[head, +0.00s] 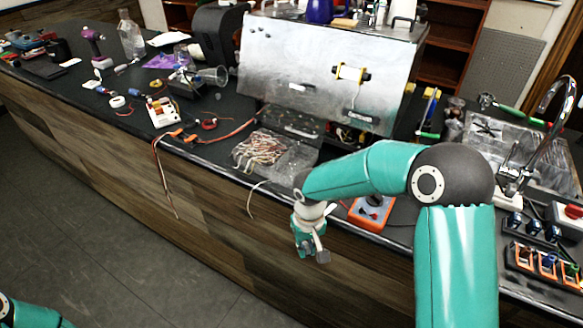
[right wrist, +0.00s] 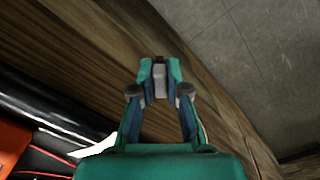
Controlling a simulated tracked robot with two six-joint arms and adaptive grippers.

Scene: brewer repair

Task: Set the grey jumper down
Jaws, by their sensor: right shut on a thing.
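My right gripper (head: 311,246) hangs just off the counter's front edge, in front of the wood panel. In the right wrist view my right gripper (right wrist: 160,72) is shut on a small light grey piece, which I take as the grey jumper (right wrist: 160,82). Most of the piece is hidden between the fingertips. Below it are wood panelling and floor. The steel brewer (head: 310,75) stands on the counter behind, with its lower front open and wires showing. My left gripper is out of view; only a bit of my teal left arm shows at the lower left.
The dark counter (head: 215,150) carries a bag of wires (head: 262,150), an orange meter (head: 371,212) close by my right arm, and a white meter (head: 162,112). Loose leads hang over the front edge. A sink (head: 540,165) and coloured terminals (head: 545,262) are at the right.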

